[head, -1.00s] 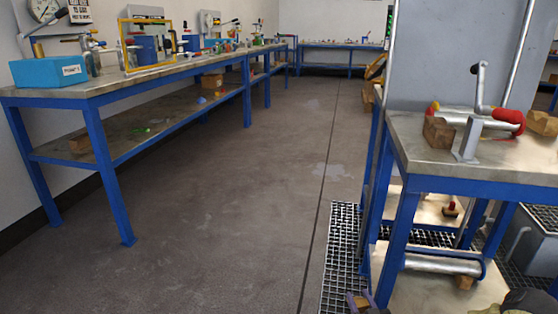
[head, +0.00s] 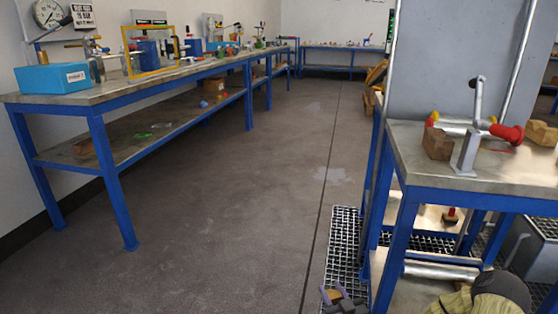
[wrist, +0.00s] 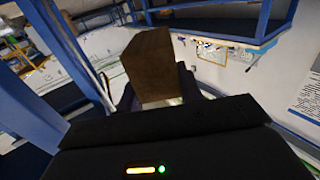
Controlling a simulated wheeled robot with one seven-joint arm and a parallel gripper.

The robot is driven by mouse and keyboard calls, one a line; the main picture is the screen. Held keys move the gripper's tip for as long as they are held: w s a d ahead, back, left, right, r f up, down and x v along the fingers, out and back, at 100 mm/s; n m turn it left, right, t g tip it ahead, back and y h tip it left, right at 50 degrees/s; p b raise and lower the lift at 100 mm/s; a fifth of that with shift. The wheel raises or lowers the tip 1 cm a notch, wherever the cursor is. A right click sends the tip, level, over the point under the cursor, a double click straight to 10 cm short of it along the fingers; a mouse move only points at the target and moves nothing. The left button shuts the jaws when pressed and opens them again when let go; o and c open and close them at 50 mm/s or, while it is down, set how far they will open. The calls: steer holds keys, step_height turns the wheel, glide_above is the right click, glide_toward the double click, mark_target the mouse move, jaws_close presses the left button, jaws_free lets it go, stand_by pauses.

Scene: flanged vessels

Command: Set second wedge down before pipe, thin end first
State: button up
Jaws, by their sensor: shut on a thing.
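My gripper (wrist: 157,93) is shut on a brown wooden wedge (wrist: 148,62), which stands up between the dark fingers in the wrist view. In the head view, a small grey-purple shape with a brown piece at the bottom edge looks like my gripper (head: 343,301); its details are too small to tell. A silver pipe (head: 440,269) lies across the lower level of the right bench. A second silver cylinder (head: 459,126) lies on that bench's top, with wooden blocks (head: 437,144) (head: 541,133) on either side. Which way the held wedge's thin end points is unclear.
The right bench (head: 405,168) has blue legs close to the gripper. Floor grating (head: 343,250) lies beside the bench. The aisle floor (head: 230,210) is open; a long bench (head: 95,92) lines the left wall.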

step_height(320, 180, up, 20)
steer(key=p, duration=2)
step_height(320, 180, up, 23)
steer(key=m+h+p, duration=0.3)
steer(key=h+p, duration=0.2)
steer(key=p, duration=2.6)
glide_above(332, 292)
steer(key=s, duration=0.2)
steer(key=shift+d+t, duration=0.1)
steer(key=shift+t, duration=0.3)
steer(key=shift+f, duration=0.1)
steer(key=s+f, duration=0.4)
steer(key=f, duration=0.1)
steer(key=shift+s+f, duration=0.2)
